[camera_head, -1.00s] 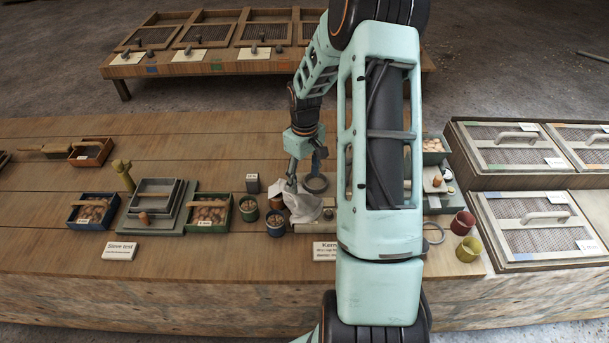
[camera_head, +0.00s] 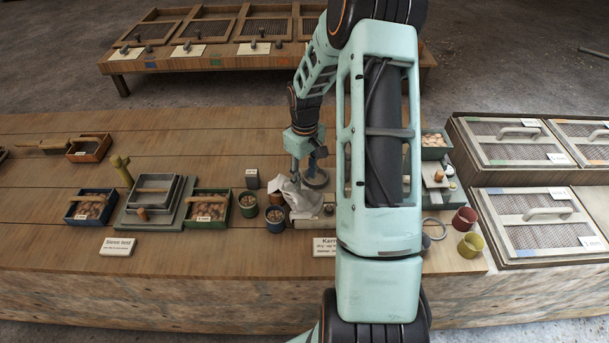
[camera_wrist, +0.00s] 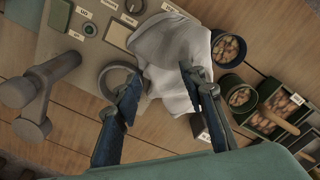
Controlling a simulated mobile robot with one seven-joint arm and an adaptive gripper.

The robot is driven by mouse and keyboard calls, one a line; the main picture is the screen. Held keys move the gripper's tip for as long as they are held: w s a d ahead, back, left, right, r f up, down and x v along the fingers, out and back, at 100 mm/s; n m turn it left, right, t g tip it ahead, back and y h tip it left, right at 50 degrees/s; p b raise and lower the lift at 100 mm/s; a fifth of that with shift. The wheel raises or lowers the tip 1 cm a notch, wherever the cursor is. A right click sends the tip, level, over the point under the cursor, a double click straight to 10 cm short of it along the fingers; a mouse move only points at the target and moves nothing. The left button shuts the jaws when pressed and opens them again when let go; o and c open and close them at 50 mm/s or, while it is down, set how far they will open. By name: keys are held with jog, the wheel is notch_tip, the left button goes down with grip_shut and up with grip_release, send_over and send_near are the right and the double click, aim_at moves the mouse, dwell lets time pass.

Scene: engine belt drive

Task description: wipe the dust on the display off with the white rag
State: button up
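A beige rectangle (camera_wrist: 118,33) on a grey labelled panel (camera_wrist: 62,42) may be the display; dust cannot be made out.
A ring (camera_wrist: 115,78) and a grey post-like part (camera_wrist: 38,92) lie left of the rag in the wrist view. Cups of nuts (camera_head: 275,218) stand left of it in the head view.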

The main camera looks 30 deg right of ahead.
grip_shut()
jog(key=shift+f, duration=0.1)
dwell(0.6)
